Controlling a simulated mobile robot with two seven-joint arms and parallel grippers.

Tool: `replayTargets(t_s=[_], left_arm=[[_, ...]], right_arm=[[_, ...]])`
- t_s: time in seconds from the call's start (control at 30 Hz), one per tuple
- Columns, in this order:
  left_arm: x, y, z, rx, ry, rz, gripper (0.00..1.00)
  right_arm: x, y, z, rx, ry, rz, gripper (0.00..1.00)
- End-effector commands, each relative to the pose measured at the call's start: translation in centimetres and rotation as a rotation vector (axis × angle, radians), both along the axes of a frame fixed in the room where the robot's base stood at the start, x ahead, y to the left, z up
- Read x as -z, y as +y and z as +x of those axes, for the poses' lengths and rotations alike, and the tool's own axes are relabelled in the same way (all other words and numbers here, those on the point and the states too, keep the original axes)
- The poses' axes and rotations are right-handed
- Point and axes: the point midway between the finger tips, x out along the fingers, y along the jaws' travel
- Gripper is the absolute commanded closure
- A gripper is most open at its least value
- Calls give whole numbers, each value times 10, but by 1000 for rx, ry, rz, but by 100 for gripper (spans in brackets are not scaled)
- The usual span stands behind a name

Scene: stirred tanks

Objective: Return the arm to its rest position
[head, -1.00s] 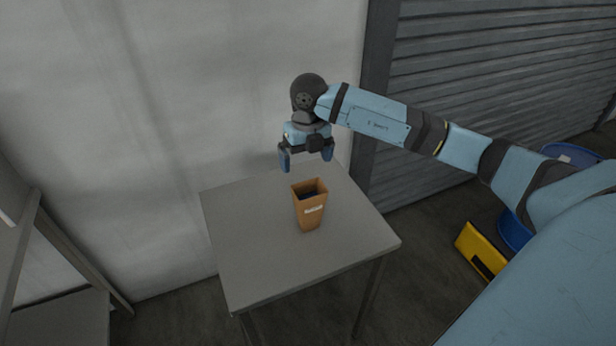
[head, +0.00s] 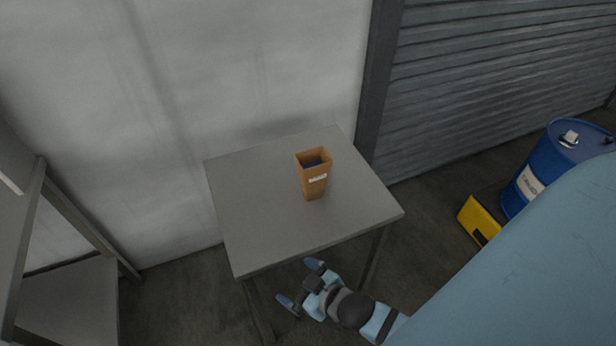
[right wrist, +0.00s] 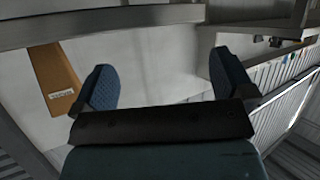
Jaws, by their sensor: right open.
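My right gripper (head: 301,283) is in the lower middle of the head view, in front of the table's near edge and apart from it. Its two blue fingers are spread with nothing between them. In the right wrist view the fingers (right wrist: 160,85) also stand wide apart and empty. My right arm is folded back toward the lower right, partly hidden by a large blue part of my own arm. My left gripper is not in view.
An orange-brown open-topped box (head: 314,183) with a dark inside stands upright on the grey table (head: 255,235). A blue drum (head: 545,165) and a yellow case (head: 479,220) stand at the right. Grey shelving (head: 65,290) is at the left. A shutter (head: 480,75) is behind.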

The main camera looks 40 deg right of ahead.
Motion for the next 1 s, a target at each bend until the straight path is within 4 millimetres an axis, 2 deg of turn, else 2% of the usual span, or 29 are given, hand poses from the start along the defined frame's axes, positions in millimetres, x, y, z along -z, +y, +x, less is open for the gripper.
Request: replayTargets(t_s=[0.03,0.13,0.43,0.57,0.8,0.87,1.0], left_arm=[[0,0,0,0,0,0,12],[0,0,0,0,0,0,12],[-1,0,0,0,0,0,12],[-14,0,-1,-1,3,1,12],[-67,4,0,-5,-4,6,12],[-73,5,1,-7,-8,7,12],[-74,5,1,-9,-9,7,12]], right_arm=[[11,0,-16,21,71,23,0],[23,0,-32,36,148,43,0],[24,1,-34,38,163,48,0],[9,0,-34,38,163,46,0],[-42,-2,-34,44,158,44,0],[-47,-3,-34,45,157,44,0],[-48,-3,-34,46,157,43,0]])
